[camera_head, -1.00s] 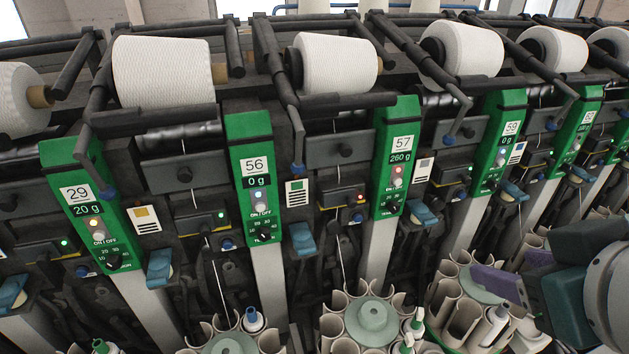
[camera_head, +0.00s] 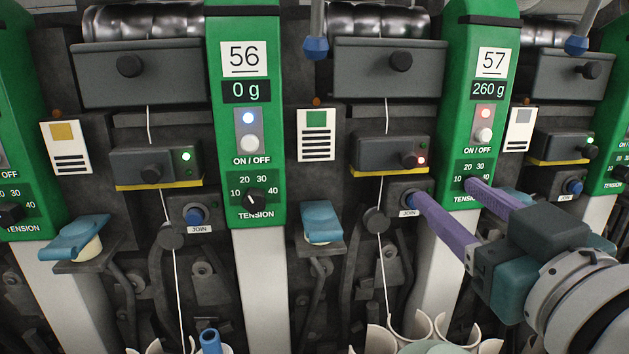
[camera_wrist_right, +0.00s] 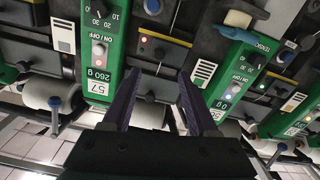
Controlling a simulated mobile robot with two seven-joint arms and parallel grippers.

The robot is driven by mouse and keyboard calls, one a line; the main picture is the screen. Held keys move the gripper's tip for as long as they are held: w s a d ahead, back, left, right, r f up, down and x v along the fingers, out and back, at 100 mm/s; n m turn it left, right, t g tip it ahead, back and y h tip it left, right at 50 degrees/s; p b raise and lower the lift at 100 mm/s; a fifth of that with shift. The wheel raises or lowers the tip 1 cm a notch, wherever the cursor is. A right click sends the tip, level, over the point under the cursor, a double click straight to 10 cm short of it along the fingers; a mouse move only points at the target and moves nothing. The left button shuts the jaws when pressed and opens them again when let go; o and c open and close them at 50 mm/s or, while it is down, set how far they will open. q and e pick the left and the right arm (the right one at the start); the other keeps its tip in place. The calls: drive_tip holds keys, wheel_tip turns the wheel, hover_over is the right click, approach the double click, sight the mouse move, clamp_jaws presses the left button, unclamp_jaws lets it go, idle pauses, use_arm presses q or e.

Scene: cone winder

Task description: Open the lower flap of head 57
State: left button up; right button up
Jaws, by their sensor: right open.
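Head 57 has a green panel (camera_head: 482,95) reading 260 g, with a red light. Left of it are a large dark upper cover (camera_head: 350,70) with a black knob and a smaller dark lower flap (camera_head: 365,152) with a knob and yellow lower edge. The lower flap looks closed; a red light glows at its right end. My right gripper (camera_head: 445,193) is open and empty, its purple fingers below and right of the flap, overlapping the JOIN button area in view. The upside-down right wrist view shows the fingers (camera_wrist_right: 158,75) apart, with the lower flap (camera_wrist_right: 165,48) beyond.
Head 56's green panel (camera_head: 244,110) stands left, reading 0 g. A blue lever (camera_head: 321,222) lies between the two heads. A thread (camera_head: 382,255) runs down past head 57's flap to cream tubes (camera_head: 412,325). A blue-tipped arm (camera_head: 316,45) hangs above.

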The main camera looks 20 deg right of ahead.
sight(411, 162)
drive_tip(key=p+x, duration=0.1)
drive_tip(key=x, duration=0.7)
drive_tip(key=shift+w+d+r+p, duration=0.1)
drive_tip(key=shift+d+r+p, duration=0.1)
drive_tip(key=shift+p, duration=0.2)
drive_tip(key=shift+w+f, duration=0.1)
drive_tip(key=shift+w, duration=0.4)
clamp_jaws()
idle(0.5)
